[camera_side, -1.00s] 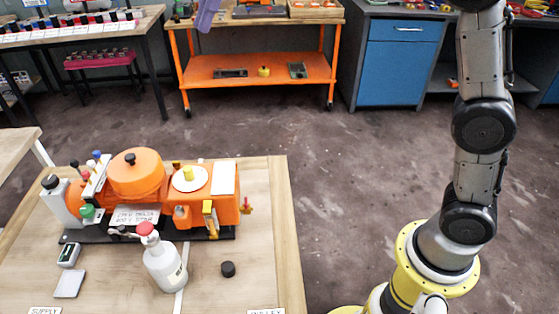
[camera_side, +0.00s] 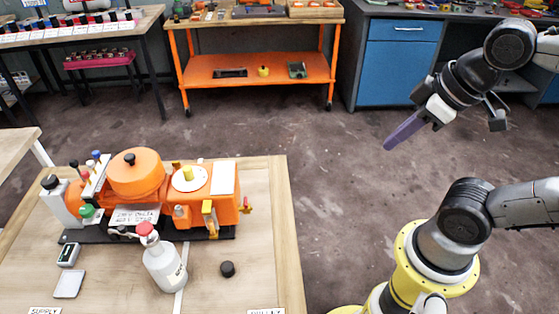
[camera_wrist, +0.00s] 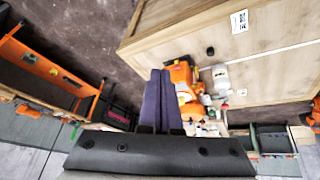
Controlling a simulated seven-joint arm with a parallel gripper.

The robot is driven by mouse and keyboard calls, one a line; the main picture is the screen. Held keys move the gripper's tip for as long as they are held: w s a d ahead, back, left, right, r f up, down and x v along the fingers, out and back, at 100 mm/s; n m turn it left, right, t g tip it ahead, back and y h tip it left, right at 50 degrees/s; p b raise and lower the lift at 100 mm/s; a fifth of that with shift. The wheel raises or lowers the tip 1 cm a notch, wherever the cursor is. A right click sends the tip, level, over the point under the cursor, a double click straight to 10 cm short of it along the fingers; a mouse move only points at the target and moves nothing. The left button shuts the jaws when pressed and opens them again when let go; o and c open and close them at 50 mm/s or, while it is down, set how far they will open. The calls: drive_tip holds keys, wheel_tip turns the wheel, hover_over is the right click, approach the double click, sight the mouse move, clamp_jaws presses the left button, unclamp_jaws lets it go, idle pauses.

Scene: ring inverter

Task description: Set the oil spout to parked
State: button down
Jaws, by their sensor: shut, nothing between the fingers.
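A white oil bottle (camera_side: 165,268) with a red cap (camera_side: 145,228) stands upright on the table in front of an orange machine (camera_side: 135,178). The bottle (camera_wrist: 221,76) and the machine (camera_wrist: 181,78) also show in the wrist view, beyond the fingers. My gripper (camera_side: 388,146) has long purple fingers, shut and empty, in the air right of the table, well apart from the bottle. The fingers (camera_wrist: 160,75) lie together in the wrist view.
A small black knob or cap (camera_side: 228,269) lies right of the bottle. Two small grey devices lie left of it. Levers and knobs stick up from the machine. An orange cart (camera_side: 260,70) and blue cabinet (camera_side: 400,65) stand behind. Open floor separates the table from my base.

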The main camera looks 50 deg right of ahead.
drive_tip(key=shift+w+d+f+m, duration=0.2)
drive_tip(key=shift+f+m, duration=0.25)
drive_tip(key=shift+m, duration=0.65)
drive_tip(key=shift+w, duration=0.1)
